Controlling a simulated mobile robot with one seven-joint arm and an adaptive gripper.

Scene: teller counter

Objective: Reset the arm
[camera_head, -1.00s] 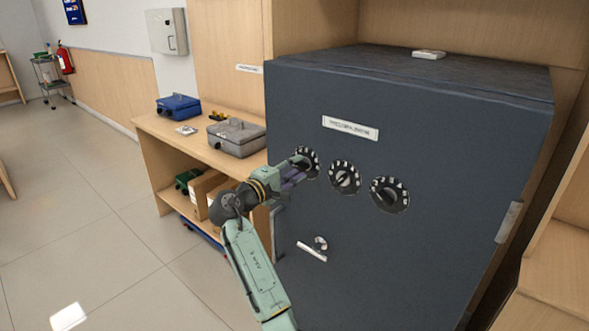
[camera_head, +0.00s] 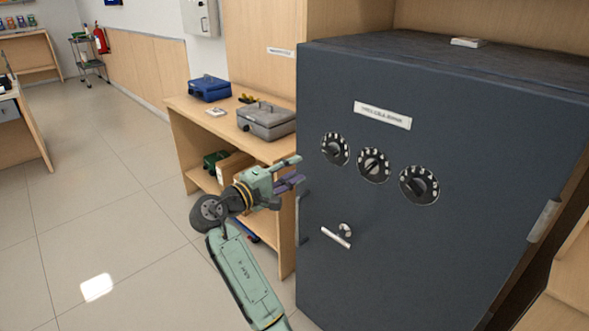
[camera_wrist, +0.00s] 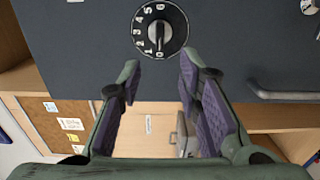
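My gripper (camera_head: 296,171) is open and empty, to the left of the dark grey safe (camera_head: 395,255), apart from its dials. In the wrist view the two purple-padded fingers of my gripper (camera_wrist: 157,78) are spread, with a dial (camera_wrist: 160,28) ahead of them on the safe. In the head view the safe's front carries the left dial (camera_head: 335,149), the middle dial (camera_head: 373,165) and the right dial (camera_head: 419,185) in a row. The safe's small handle (camera_head: 338,236) sits below them.
A wooden shelf unit (camera_head: 190,104) stands left of the safe, behind my gripper. On it are a grey cash box (camera_head: 267,121) and a blue cash box (camera_head: 209,88). A white item (camera_head: 467,42) lies on the safe. The tiled floor (camera_head: 120,210) at left is clear.

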